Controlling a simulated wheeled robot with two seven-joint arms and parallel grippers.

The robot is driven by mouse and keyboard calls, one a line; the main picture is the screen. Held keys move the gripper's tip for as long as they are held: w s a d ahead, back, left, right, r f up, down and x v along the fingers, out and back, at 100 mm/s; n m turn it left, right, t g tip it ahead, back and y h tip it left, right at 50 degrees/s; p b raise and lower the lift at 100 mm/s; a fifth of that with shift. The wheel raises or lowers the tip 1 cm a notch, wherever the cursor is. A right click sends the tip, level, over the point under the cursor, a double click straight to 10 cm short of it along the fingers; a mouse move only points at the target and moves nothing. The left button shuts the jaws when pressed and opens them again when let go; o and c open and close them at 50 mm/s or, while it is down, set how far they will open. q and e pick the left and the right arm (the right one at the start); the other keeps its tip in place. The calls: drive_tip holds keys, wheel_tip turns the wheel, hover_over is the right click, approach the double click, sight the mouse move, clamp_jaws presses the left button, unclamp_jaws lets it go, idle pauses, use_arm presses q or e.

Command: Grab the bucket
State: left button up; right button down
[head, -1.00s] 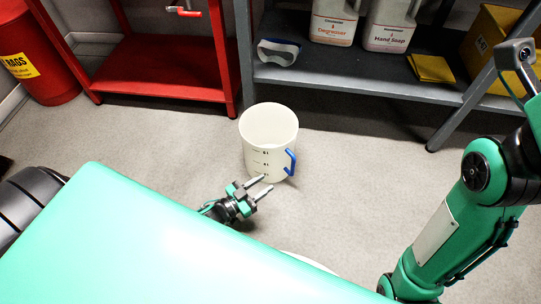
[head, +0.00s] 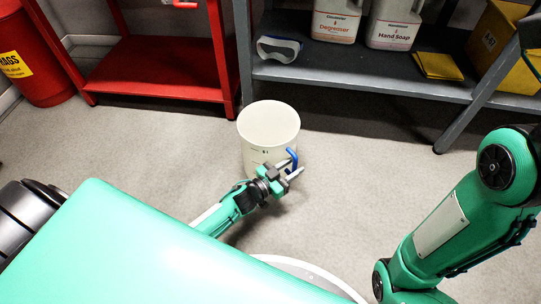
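The bucket (head: 262,128) is a white, open-topped pail with dark measuring marks. It stands upright on the grey floor in the middle of the head view. Its blue handle (head: 292,155) is on its right side. My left gripper (head: 294,168) is at the bucket's lower right, with its two fingers apart. The fingers are close to the handle and overlap its lower part in the picture. I cannot tell whether they touch it. The gripper and wrist hide the bucket's lower front. My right arm shows at the right, but its gripper is out of view.
A grey shelf (head: 350,78) behind the bucket holds white jugs (head: 394,25), a yellow cloth (head: 435,65) and a yellow box (head: 497,35). A red shelf unit (head: 160,80) and red bin (head: 35,60) are at the left. The floor right of the bucket is clear.

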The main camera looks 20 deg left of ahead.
use_arm(q)
drive_tip(key=shift+w+d, duration=0.25)
drive_tip(key=shift+w, duration=0.25)
clamp_jaws()
drive_tip(key=shift+r, duration=0.1)
drive_tip(key=shift+r, duration=0.1)
